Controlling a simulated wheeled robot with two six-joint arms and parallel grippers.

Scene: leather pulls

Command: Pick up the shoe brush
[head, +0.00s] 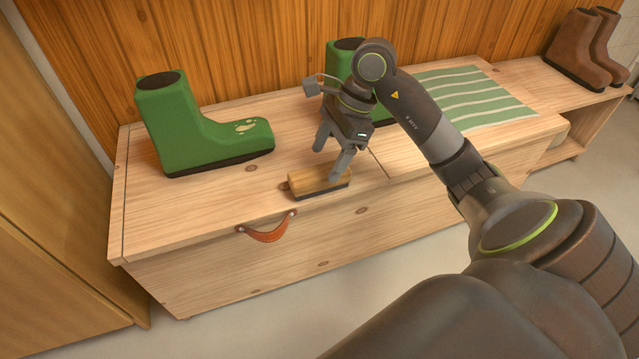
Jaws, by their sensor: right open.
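The shoe brush (308,181) has a tan wooden back and a dark underside. It lies on the wooden bench top near its front edge. My right gripper (328,164) is over the brush from above and behind, with its fingers apart. One finger is at the brush's right part and hides some of it; the other is behind the brush. I cannot tell whether the fingers touch it. My left gripper is not in view.
A green boot (190,130) stands left of the brush; another green boot (343,58) is partly hidden behind my right arm. A striped green cloth (475,97) lies to the right. Brown boots (583,48) stand far right. A leather pull (268,233) hangs on the bench front.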

